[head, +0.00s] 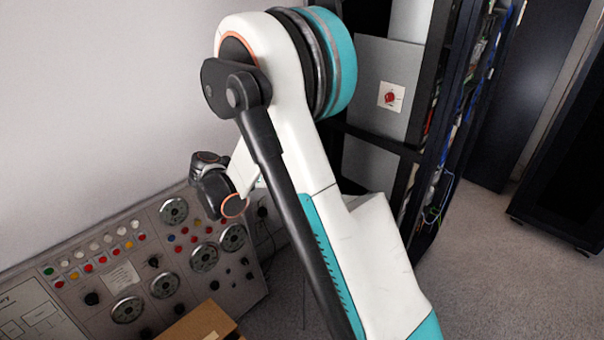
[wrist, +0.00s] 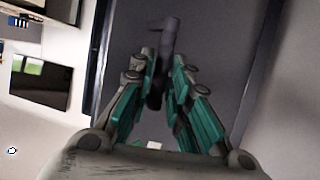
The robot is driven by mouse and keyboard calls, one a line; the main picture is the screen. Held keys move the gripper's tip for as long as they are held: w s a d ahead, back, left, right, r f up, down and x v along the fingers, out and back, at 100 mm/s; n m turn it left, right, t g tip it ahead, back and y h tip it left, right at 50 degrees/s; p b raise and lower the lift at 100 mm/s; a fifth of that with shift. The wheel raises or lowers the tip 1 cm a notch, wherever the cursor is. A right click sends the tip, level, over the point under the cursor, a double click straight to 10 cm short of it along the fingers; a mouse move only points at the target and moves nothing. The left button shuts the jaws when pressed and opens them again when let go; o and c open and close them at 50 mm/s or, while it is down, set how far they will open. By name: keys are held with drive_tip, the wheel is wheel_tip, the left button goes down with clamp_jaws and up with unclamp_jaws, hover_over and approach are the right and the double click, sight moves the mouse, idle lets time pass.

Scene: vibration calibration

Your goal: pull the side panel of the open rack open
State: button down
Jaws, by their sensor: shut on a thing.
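In the wrist view my gripper (wrist: 163,65) is shut on a dark handle (wrist: 161,38), which stands up between its two teal-padded fingers. The handle is in front of a dark grey flat panel (wrist: 215,40), seemingly the side panel, with a dark edge along its left and right sides. In the head view the open rack (head: 421,150) stands right of my arm, with a black frame and bundled cables. My arm covers part of the rack, and the gripper, handle and held panel cannot be made out there.
A control console (head: 185,255) with dials and coloured buttons stands at lower left. A brown box (head: 200,322) is at the bottom edge. A dark cabinet (head: 570,165) stands at far right. Grey floor (head: 480,260) is clear between rack and cabinet.

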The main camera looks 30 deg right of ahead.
drive_tip(key=shift+w, duration=0.4)
drive_tip(key=c, duration=1.7)
unclamp_jaws()
drive_tip(key=shift+d, duration=0.1)
drive_tip(key=shift+o, duration=0.2)
drive_tip(key=shift+d, duration=0.2)
drive_tip(key=shift+a+f, duration=0.1)
drive_tip(key=shift+a, duration=0.15)
drive_tip(key=v, duration=1.1)
drive_tip(key=shift+a, duration=0.35)
